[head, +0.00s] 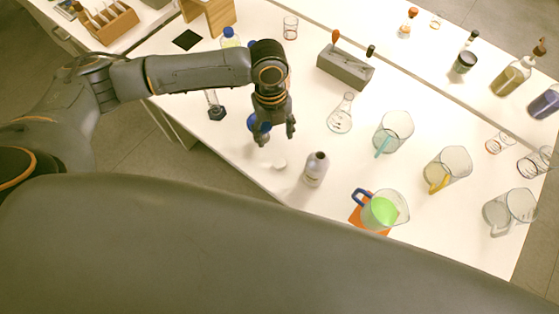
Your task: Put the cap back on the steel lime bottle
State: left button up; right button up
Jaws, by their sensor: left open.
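The steel bottle (316,170) stands upright near the front edge of the white table. It is grey with a dark, open mouth and no cap on it. A small whitish piece that looks like a cap (280,162) lies on the table just left of the bottle. My left gripper (276,136) hangs above the table, up and left of the bottle and above the small white piece. Its fingers are apart, with nothing seen held between them. A blue object (253,123) shows partly behind the gripper. My right gripper is not in view.
Beakers with blue and yellow handles (455,163) stand on the right. A jug of green liquid (383,211) sits on an orange mat close right of the bottle. A conical flask (340,116) and a grey block with holes (344,68) stand behind.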

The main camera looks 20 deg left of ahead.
pick_arm(q)
send_over(279, 163)
jog(key=a, duration=0.1)
jog(key=f, duration=0.7)
jog(key=shift+w+p, duration=0.35)
jog(key=shift+w, duration=0.05)
jog(key=shift+f, duration=0.15)
jog(key=f, duration=0.1)
jog(key=f+p, duration=0.1)
jog(key=d+f, duration=0.1)
jog(key=shift+s+f+p, duration=0.25)
jog(key=shift+p, duration=0.05)
jog(key=shift+f, duration=0.6)
jog(key=c, duration=0.8)
